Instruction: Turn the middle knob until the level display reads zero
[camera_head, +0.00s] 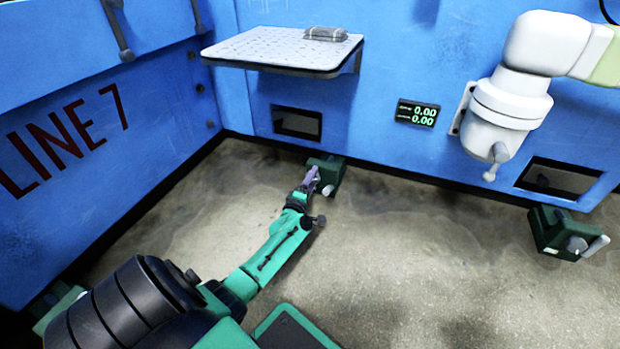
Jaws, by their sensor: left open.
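A dark green block with a grey knob (328,189) stands on the floor by the back wall and appears to be the middle knob. My left gripper (313,179) is open at the front left of this block. Its fingers overlap the block in the view, and I cannot tell whether they touch the knob. The level display (417,113) on the blue back wall shows two green lines, both reading 0.00; their small labels are too small to read. My right gripper is out of view.
Another green block with a pale handle (567,236) stands at the right. A white jointed arm (510,100) hangs from the wall there. A shelf (270,48) with a grey packet (326,33) juts out above. The floor at centre right is clear.

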